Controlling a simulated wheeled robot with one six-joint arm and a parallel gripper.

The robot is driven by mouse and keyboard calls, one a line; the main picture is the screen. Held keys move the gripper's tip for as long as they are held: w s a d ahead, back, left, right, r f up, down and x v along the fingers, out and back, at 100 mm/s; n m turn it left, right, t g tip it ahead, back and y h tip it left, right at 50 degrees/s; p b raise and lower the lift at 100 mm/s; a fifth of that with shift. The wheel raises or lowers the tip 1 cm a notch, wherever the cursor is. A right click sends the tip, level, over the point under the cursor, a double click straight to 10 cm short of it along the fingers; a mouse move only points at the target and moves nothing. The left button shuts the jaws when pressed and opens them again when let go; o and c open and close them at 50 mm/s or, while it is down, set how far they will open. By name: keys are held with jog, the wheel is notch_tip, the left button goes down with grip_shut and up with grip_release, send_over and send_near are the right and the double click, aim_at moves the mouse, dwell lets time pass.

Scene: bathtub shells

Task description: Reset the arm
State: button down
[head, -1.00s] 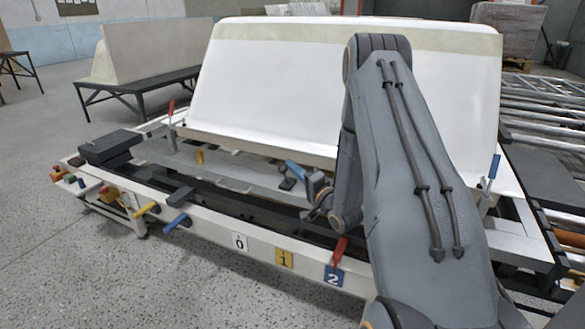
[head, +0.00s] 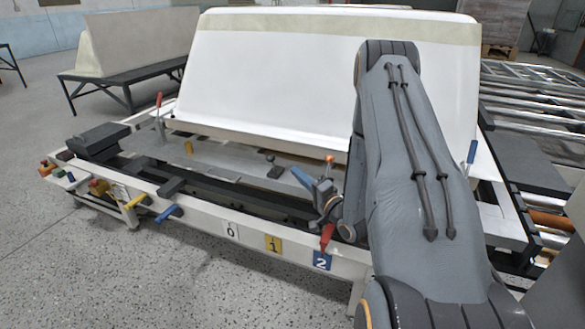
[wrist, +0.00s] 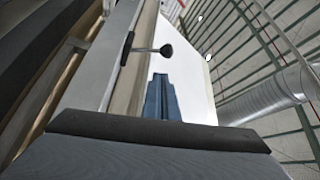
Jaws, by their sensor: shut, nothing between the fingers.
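My arm rises at the right of the head view and bends down to its wrist over the bench. My gripper (head: 301,177) shows there as narrow blue fingers pointing up and left, above the bench's grey deck. In the wrist view my gripper (wrist: 158,78) is a blue block with its fingers together and nothing held. A black-knobbed lever (head: 271,159) stands on the deck just left of the fingertips, apart from them in the head view. A dark-knobbed lever (wrist: 165,50) also shows beyond the fingertips in the wrist view.
A large white bathtub shell (head: 290,75) stands behind the deck. The bench front carries a red handle (head: 327,237), a blue handle (head: 168,213) and labels 0, 1, 2. A roller conveyor (head: 535,110) lies right. The floor (head: 150,275) in front is clear.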

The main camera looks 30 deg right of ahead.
jog(key=shift+s+f, duration=0.1)
jog(key=shift+s, duration=0.15)
jog(key=shift+w, duration=0.1)
dwell(0.3)
